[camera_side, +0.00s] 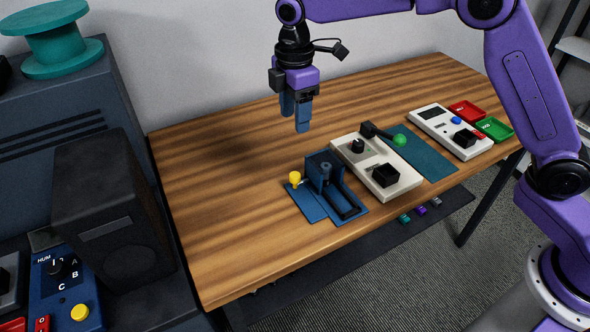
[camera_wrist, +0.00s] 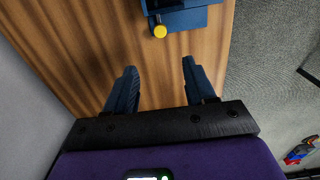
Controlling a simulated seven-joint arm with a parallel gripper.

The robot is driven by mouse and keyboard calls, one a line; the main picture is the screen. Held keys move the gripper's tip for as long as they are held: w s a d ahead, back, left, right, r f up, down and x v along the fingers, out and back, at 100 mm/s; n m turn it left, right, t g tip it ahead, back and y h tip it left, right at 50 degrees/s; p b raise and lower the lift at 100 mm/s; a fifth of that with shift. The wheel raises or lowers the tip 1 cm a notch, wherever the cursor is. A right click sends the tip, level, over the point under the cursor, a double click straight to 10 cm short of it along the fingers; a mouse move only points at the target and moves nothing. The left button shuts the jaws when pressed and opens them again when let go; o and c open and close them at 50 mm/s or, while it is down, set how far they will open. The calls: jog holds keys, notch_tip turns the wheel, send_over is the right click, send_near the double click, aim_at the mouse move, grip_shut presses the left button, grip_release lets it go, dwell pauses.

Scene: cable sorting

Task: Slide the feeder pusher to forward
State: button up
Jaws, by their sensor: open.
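The feeder (camera_side: 345,204) is a dark blue fixture on the wooden table. A dark blue upright piece (camera_side: 325,172), which looks like the pusher, stands in it; I cannot tell its exact position along the track. A yellow knob (camera_side: 295,178) sticks out at the feeder's left side. In the wrist view the feeder (camera_wrist: 188,17) is cut off by the top edge, with the yellow knob (camera_wrist: 160,31) below it. My gripper (camera_side: 303,126) points down above the table, behind the feeder and apart from it. Its blue fingers (camera_wrist: 157,78) are spread with nothing between them.
A white box with a black knob (camera_side: 377,165) stands right of the feeder. A lever with a green ball (camera_side: 399,140) is beside it on a teal mat (camera_side: 428,160). Another white box (camera_side: 450,130) and red (camera_side: 466,111) and green (camera_side: 494,129) trays stand farther right. The table's left part is clear.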

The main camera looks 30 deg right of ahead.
aim_at(295, 175)
notch_tip(295, 175, down, 16)
jog(key=shift+f, duration=0.2)
dwell(0.4)
grip_shut()
jog(key=shift+s, duration=4.6)
